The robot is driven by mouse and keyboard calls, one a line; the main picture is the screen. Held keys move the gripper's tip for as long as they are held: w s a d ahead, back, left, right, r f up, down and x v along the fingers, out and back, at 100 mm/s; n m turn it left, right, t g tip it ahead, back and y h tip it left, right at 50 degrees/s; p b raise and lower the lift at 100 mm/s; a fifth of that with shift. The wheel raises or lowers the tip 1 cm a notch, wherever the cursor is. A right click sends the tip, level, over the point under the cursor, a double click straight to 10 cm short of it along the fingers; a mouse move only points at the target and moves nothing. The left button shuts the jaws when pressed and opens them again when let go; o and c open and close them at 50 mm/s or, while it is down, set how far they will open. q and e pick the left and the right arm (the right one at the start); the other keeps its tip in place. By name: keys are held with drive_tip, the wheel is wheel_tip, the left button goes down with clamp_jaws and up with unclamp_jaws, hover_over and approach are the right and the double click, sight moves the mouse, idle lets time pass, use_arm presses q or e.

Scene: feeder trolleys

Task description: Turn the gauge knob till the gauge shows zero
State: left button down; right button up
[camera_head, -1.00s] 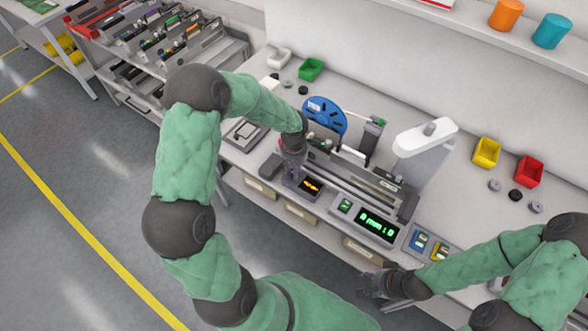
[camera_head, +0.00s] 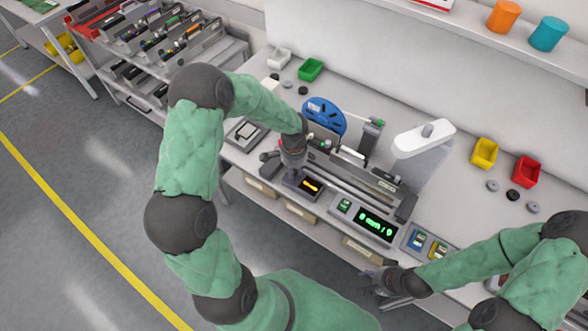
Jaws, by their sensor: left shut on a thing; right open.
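The gauge is a small dark box with a lit orange display (camera_head: 311,186) on the front of the bench, too small to read. My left gripper (camera_head: 292,165) points down right beside the display, at the gauge's left end. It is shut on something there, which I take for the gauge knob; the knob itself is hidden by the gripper. My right gripper (camera_head: 380,284) is open and empty, low in front of the bench's front edge.
A black panel with green characters (camera_head: 377,223) lies right of the gauge. A blue reel (camera_head: 325,116) and a white-topped device (camera_head: 424,138) stand behind. Yellow (camera_head: 484,153), red (camera_head: 527,171) and green (camera_head: 311,69) bins sit on the bench. A trolley (camera_head: 150,50) stands at the left.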

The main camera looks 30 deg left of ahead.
idle(0.4)
use_arm(q)
drive_tip(key=c, duration=1)
unclamp_jaws()
drive_tip(key=shift+o, duration=0.2)
drive_tip(key=shift+r, duration=0.1)
wheel_tip(320, 180, up, 12)
